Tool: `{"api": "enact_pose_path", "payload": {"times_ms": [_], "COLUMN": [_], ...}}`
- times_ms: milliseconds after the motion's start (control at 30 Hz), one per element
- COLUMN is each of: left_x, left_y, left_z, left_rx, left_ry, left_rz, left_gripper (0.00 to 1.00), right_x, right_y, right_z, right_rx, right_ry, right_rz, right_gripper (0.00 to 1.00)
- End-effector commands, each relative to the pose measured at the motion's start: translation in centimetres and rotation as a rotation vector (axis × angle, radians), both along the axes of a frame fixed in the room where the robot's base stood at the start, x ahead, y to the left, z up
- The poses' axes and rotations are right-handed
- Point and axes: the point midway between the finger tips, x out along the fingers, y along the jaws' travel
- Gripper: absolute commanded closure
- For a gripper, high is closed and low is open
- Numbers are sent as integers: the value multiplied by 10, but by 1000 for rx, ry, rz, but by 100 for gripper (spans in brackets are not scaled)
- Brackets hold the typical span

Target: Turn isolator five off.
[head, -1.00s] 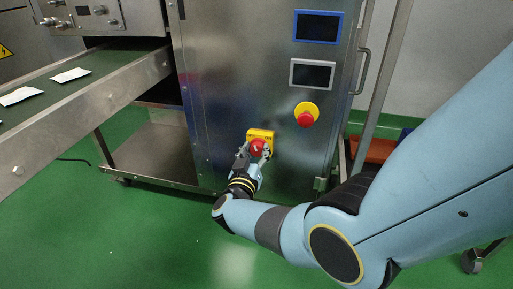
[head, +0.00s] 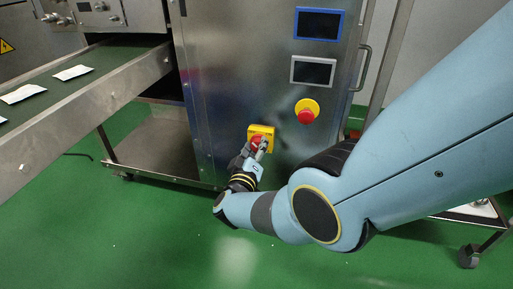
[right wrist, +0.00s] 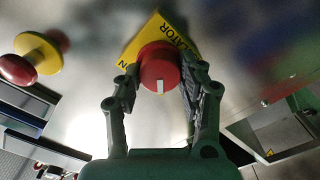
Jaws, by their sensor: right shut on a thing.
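The isolator is a red round knob (head: 257,141) on a yellow plate (head: 268,131), low on the front of the steel cabinet. My right gripper (head: 258,147) is shut on the knob and partly hides it in the head view. In the right wrist view the knob (right wrist: 160,66) sits between the two fingers of my right gripper (right wrist: 159,82). A white mark on its face points down in that picture. Part of the lettering "ISOLATOR" shows on the tilted yellow plate (right wrist: 186,44); I cannot read a number. My left gripper is not in view.
A red emergency button on a yellow base (head: 306,112) sits above right of the isolator, below two dark screens (head: 319,24) (head: 313,71). A conveyor (head: 100,82) with white packets stands at the left. Green floor (head: 130,230) lies open in front.

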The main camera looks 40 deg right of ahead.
Motion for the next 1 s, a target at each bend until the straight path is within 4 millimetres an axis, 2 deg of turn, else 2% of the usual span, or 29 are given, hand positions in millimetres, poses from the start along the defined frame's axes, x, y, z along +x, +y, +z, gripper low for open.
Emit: {"api": "enact_pose_path", "payload": {"times_ms": [267, 300, 467, 767, 1000], "left_x": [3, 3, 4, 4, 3], "left_y": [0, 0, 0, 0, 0], "left_z": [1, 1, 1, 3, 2], "left_rx": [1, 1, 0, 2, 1], "left_ry": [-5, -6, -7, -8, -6], "left_rz": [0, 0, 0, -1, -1], "left_gripper": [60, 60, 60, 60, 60], "right_x": [-1, -1, 0, -1, -20], "right_y": [1, 1, 1, 1, 23], "right_z": [-1, -1, -1, 0, -1], "right_rx": [0, 0, 0, 1, 2], "right_ry": [4, 4, 3, 0, 1], "right_rz": [1, 1, 1, 1, 1], "right_gripper": [93, 60, 39, 38, 38]}}
